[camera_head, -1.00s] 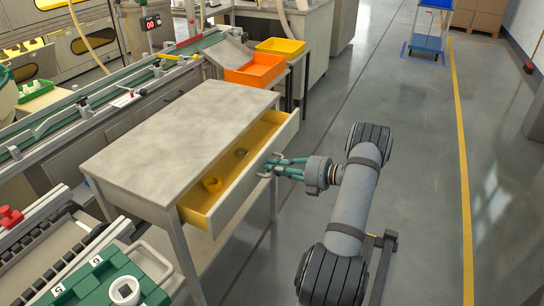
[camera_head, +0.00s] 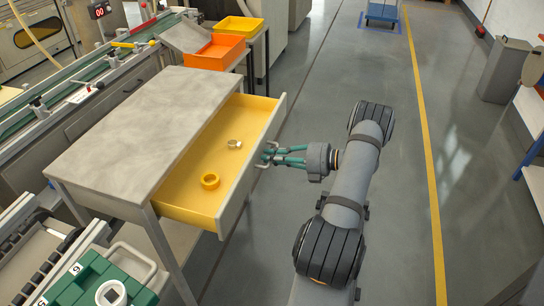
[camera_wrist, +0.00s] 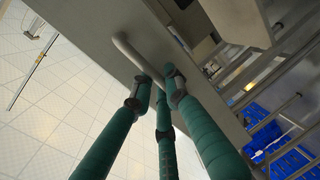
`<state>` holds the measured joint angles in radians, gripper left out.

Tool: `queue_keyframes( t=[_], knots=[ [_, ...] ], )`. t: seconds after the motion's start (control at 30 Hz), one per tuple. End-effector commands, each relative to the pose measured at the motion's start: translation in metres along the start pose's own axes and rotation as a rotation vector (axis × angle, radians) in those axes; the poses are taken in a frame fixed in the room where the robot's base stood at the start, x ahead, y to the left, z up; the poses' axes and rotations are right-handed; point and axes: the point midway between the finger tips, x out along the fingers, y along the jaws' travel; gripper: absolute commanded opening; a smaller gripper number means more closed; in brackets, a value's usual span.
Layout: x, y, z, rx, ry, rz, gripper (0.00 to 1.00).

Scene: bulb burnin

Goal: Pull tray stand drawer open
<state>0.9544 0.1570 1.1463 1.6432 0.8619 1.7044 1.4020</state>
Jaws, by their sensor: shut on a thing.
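The grey tray stand (camera_head: 145,120) stands left of centre in the head view, with its drawer (camera_head: 178,190) pulled well out to the right. The drawer has a yellow inside and a grey front. My gripper (camera_head: 267,156), with green fingers, is at the drawer front, shut on the handle. In the wrist view the fingers (camera_wrist: 158,88) close around the pale bar handle (camera_wrist: 128,48) on the drawer front. The fingers partly hide the handle.
An orange bin (camera_head: 214,52) and a yellow bin (camera_head: 241,25) stand behind the tray stand. A conveyor (camera_head: 75,92) runs along the left. A green block with a white socket (camera_head: 100,283) is at the front left.

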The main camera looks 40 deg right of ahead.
Motion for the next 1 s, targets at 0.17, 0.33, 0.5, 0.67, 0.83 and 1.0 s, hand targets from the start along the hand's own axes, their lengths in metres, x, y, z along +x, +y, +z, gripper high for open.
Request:
queue_keyframes(
  t=[0.17, 0.33, 0.5, 0.67, 0.83, 1.0],
  knots=[
    [0.001, -0.002, -0.002, 0.0, 0.006, -0.004, 0.24],
    [0.001, -0.001, -0.001, 0.0, 0.004, -0.003, 0.31],
    [0.001, -0.001, -0.001, 0.0, 0.002, -0.002, 0.31],
    [-0.008, 0.0, 0.0, -0.001, 0.0, -0.001, 0.31],
    [-0.038, -0.001, 0.001, -0.001, -0.003, -0.001, 0.31],
    [-0.075, -0.001, 0.001, -0.001, -0.001, -0.002, 0.31]
  ],
)
